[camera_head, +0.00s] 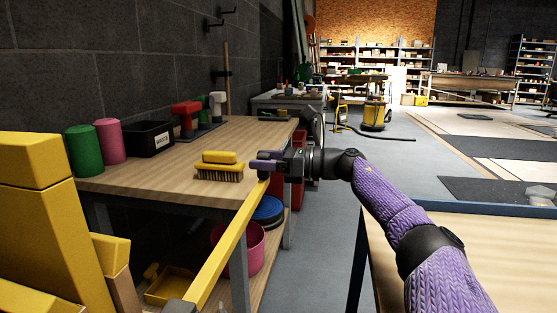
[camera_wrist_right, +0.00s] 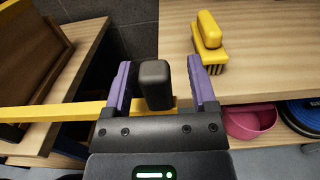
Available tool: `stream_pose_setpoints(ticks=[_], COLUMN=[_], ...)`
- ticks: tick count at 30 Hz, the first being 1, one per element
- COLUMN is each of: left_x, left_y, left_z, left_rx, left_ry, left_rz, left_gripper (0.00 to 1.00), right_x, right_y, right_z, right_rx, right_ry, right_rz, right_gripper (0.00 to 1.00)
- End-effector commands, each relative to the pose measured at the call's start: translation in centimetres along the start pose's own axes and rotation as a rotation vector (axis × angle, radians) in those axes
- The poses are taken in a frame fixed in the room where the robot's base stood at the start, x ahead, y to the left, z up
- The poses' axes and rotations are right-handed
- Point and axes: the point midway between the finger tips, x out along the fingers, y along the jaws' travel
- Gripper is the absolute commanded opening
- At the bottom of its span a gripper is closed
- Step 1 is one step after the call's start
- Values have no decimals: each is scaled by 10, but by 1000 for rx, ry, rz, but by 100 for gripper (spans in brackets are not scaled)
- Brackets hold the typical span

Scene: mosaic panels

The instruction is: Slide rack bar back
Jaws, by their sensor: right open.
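The rack bar (camera_head: 228,241) is a long yellow bar. In the head view it runs from the lower left up to my right gripper (camera_head: 265,163). In the right wrist view the bar (camera_wrist_right: 60,111) crosses from the left edge to just below the fingers. A dark rounded block (camera_wrist_right: 154,84) stands at its right end, between the two purple fingers of my right gripper (camera_wrist_right: 158,82). Small gaps show on both sides of the block, so the fingers are open around it. A yellow rack (camera_head: 58,230) fills the lower left of the head view. My left gripper is not visible.
A wooden workbench (camera_head: 150,172) along the wall holds a yellow brush (camera_head: 219,166), green and pink cylinders and a black bin (camera_head: 150,138). A pink bowl (camera_head: 250,258) sits below. Another table (camera_head: 390,275) stands at right; clear floor lies between.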

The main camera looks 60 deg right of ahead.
Motion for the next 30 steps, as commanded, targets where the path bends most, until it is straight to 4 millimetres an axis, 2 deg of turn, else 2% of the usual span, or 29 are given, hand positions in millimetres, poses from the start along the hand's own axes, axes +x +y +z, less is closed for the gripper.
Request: stream_pose_setpoints(ticks=[7,11,15,19,23,30], left_x=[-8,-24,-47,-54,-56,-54], left_y=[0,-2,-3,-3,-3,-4], left_z=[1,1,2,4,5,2], left_rx=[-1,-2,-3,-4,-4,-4], left_ry=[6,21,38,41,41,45], left_rz=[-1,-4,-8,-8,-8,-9], left_gripper=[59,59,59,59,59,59], right_x=[-21,-40,-69,-88,-95,-95], right_y=[0,0,0,0,0,0], right_z=[1,6,10,6,2,0], right_rx=[0,1,1,-1,-2,-2], right_ry=[5,0,-6,-4,-1,0], right_rz=[-1,0,-1,0,1,2], right_gripper=[74,74,74,74,74,74])
